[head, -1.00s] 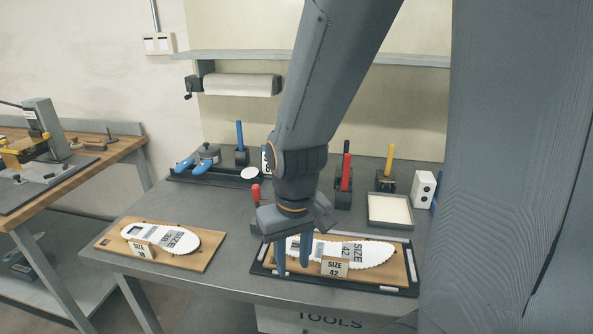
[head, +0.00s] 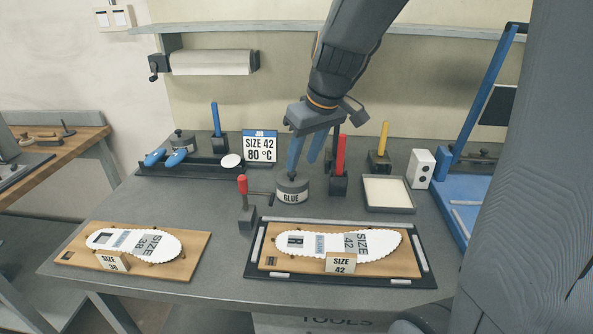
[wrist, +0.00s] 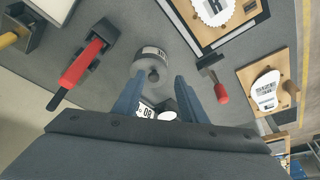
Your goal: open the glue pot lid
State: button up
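The glue pot (head: 292,191) is a grey round pot labelled GLUE, standing on the table behind the size 42 board. Its dark lid with a small knob (wrist: 153,75) is on it, seen from above in the wrist view. My gripper (head: 302,172) is above the pot, fingers pointing down. The two blue fingers are apart with nothing between them. In the wrist view my gripper (wrist: 158,90) has a fingertip on either side of the knob's line, short of it. I cannot tell whether a finger touches the lid.
A red-handled clamp (head: 243,200) stands just left of the pot, and a red-handled tool in a holder (head: 339,182) just right. The size 42 board (head: 415,268) lies in front. A SIZE 42 80 °C sign (head: 259,146) stands behind. A shallow tray (head: 389,208) is farther right.

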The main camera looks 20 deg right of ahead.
jog(key=shift+n, duration=0.3)
jog(key=w+f, duration=0.1)
jog(key=f, duration=0.1)
jog(key=w+f, duration=0.1)
jog(key=w, duration=0.1)
jog(key=w+f, duration=0.2)
jog(key=shift+a+f, duration=0.3)
jog(key=shift+a, duration=0.1)
grip_shut()
